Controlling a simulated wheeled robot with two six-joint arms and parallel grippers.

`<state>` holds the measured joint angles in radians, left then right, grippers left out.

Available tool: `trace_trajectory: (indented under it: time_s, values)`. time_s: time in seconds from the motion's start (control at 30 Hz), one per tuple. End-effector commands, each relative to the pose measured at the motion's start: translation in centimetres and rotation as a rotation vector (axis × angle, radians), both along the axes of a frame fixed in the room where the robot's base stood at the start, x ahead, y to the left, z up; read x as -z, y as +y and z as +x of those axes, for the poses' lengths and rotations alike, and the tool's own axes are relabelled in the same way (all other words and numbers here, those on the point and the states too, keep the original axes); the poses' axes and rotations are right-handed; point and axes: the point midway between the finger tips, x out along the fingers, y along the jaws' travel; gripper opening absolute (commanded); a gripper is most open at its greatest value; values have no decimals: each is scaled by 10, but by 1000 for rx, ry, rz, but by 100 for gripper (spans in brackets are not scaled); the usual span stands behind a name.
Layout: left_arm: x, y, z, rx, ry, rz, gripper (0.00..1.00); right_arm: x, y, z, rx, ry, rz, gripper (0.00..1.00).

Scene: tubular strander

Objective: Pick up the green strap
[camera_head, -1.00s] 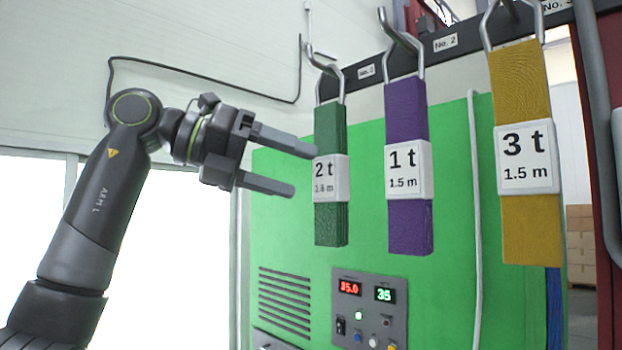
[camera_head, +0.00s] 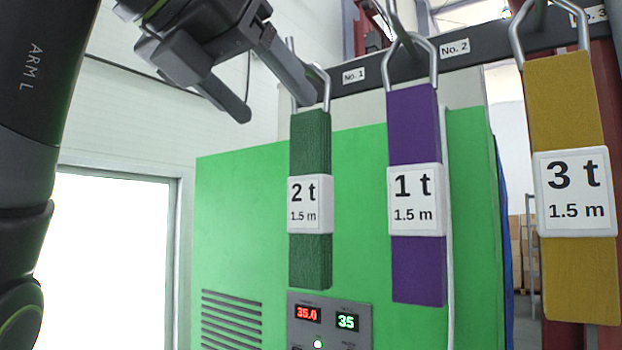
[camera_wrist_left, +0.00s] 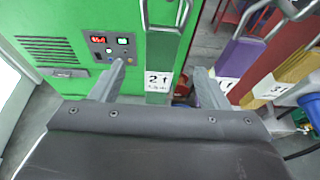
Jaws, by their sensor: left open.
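The green strap (camera_head: 310,262) hangs from a metal hook under the No. 1 label, with a white tag reading 2 t, 1.5 m. My left gripper (camera_head: 278,108) is open and empty, up and to the left of the strap, with one fingertip close to the strap's metal loop. In the left wrist view, the green strap (camera_wrist_left: 160,52) shows ahead, between the two fingers of the left gripper (camera_wrist_left: 160,75). Whether a finger touches the loop is unclear. My right gripper is out of view.
A purple strap (camera_head: 416,270) tagged 1 t and a yellow strap (camera_head: 577,275) tagged 3 t hang to the right on the same dark rail (camera_head: 470,48). A green cabinet (camera_head: 240,220) with a control panel (camera_head: 330,325) stands behind. The left side is open.

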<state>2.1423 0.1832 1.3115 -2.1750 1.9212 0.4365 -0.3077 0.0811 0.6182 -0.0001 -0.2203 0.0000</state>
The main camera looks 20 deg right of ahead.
Motion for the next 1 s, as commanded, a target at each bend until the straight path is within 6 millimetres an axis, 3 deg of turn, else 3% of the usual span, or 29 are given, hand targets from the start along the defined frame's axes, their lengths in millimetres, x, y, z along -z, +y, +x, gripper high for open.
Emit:
trace_trajectory:
  time_s: [0.1,0.37,0.7,1.0]
  values:
    - [6,-18,13,4,3,1,69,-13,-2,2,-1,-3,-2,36]
    - [15,-32,24,2,1,0,69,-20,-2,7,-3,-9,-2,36]
    - [28,-61,43,3,5,0,69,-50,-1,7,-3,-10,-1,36]
    - [35,-69,50,1,-1,0,69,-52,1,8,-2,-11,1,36]
